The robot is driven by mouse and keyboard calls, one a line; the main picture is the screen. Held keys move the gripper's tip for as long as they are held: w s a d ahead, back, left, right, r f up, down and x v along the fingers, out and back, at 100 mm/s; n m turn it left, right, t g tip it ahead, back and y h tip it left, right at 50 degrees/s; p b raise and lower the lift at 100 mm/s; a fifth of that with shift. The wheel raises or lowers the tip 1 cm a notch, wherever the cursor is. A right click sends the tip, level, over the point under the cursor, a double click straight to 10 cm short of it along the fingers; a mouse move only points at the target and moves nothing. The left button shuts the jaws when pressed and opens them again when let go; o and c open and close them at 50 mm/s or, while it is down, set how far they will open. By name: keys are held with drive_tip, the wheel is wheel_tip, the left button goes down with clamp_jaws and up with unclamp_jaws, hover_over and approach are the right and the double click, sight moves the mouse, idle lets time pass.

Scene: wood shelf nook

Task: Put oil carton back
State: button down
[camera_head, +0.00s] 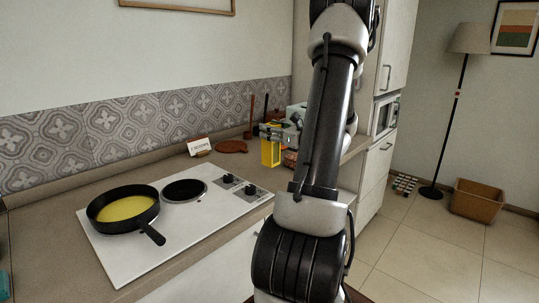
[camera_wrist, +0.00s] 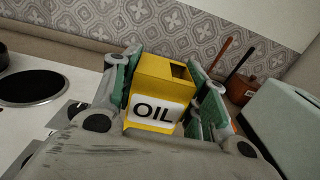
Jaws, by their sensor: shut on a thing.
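The oil carton (camera_wrist: 157,88) is a yellow box with a white label reading "OIL". In the wrist view it stands between the green-padded fingers of my gripper (camera_wrist: 165,90), which is shut on it. In the head view the carton (camera_head: 270,153) shows yellow beyond the hob's right end, with my gripper (camera_head: 280,135) at its upper part. My arm hides part of the area to its right. I cannot tell whether the carton's base touches the counter.
A white hob (camera_head: 205,213) carries a black pan (camera_head: 148,232) with yellow contents. A recipe card (camera_head: 199,145) and a round brown board (camera_head: 231,147) lie near the tiled wall. In the wrist view a utensil pot (camera_wrist: 240,88) and a pale green appliance (camera_wrist: 285,120) stand close on the right.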

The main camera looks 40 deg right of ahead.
sight(276, 146)
drive_tip(key=shift+f, duration=2.75)
drive_tip(key=c, duration=0.8)
unclamp_jaws()
